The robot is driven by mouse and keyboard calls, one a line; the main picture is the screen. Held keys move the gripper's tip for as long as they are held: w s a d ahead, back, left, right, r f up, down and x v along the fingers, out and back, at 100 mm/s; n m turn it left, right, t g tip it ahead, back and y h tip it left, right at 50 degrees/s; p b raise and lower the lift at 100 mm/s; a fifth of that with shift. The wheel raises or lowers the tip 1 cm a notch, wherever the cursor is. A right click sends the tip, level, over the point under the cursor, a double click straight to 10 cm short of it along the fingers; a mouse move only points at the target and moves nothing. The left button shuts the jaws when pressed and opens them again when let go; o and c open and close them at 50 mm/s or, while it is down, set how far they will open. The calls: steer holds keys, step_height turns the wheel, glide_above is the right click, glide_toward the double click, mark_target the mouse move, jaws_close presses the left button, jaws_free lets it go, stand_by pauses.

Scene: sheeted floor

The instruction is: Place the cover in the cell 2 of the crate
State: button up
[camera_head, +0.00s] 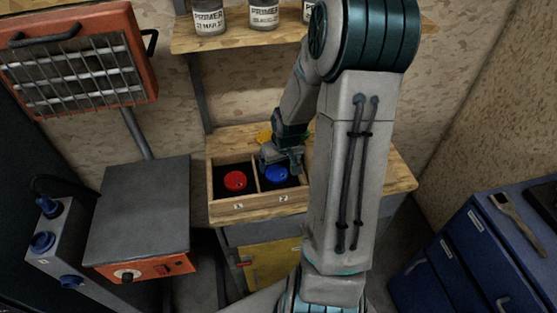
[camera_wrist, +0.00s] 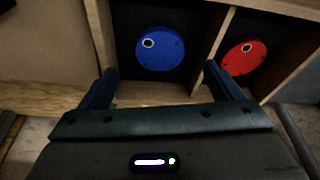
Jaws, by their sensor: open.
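The wooden crate (camera_head: 238,207) stands on the bench and has two cells, labelled 1 at left and 2 at right. A round blue cover (camera_head: 276,173) lies flat in cell 2, and it also shows in the wrist view (camera_wrist: 160,50). A round red cover (camera_head: 235,181) lies in cell 1, and it shows at right in the wrist view (camera_wrist: 245,57). My gripper (camera_wrist: 160,70) is open and empty at cell 2, its fingers apart on either side of the blue cover's near edge. In the head view my gripper (camera_head: 281,160) partly hides the blue cover.
A small orange-yellow thing (camera_head: 264,136) lies behind the crate, partly hidden by my arm. A shelf (camera_head: 230,40) with labelled primer cans (camera_head: 208,18) is above. A heater lamp (camera_head: 80,60) and a grey box (camera_head: 140,205) stand left. A blue drawer cabinet (camera_head: 470,255) stands right.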

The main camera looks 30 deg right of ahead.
steer(key=s+a+r+h+p, duration=0.15)
steer(key=s+a+r, duration=0.25)
steer(key=r, duration=0.6)
steer(key=s+a+r+p, duration=0.3)
steer(key=a+r, duration=0.1)
steer(key=r, duration=0.6)
steer(key=s+a+r+y, duration=0.1)
steer(key=s+a+r, duration=0.1)
steer(key=s, duration=0.3)
steer(key=s+a+r+n+t, duration=0.1)
steer(key=s+a+r, duration=0.2)
steer(key=s+r, duration=0.2)
steer(key=shift+s+a+r+y, duration=0.2)
steer(key=shift+s+a+y, duration=0.15)
